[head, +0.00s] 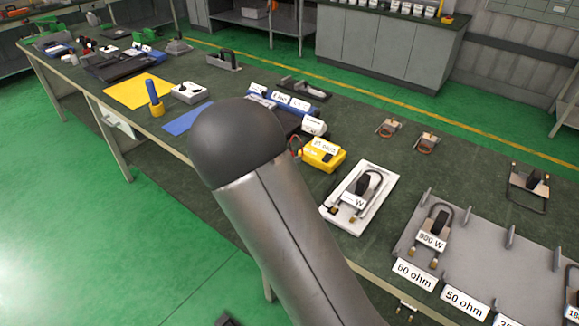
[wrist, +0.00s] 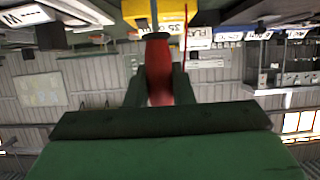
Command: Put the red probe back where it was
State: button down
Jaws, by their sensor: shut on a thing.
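The red probe (wrist: 159,88) is held between the two dark fingers of my gripper (wrist: 158,70) in the wrist view. The gripper is shut on it. A yellow meter (wrist: 163,14) with a white label lies just beyond the fingertips, and a thin red lead (wrist: 186,30) shows beside it. Whether the probe's tip touches the meter I cannot tell. In the head view the yellow meter (head: 323,155) sits on the dark bench top (head: 395,165), with a thin red loop at its left end. My arm hides the gripper and probe there.
Right of the meter, a white tray (head: 381,215) holds a heating element. A grey rack (head: 478,230) with ohm labels stands at the right front. Blue labelled boxes (head: 287,100) lie behind the meter. A yellow mat (head: 137,91) lies at the left, with a blue-handled tool (head: 154,92) nearby.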

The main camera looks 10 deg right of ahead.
jog(key=shift+w+f, duration=0.2)
jog(key=shift+f, duration=1.5)
jog(key=shift+f, duration=0.15)
jog(key=c, duration=1.3)
grip_release()
jog(key=shift+o, duration=0.2)
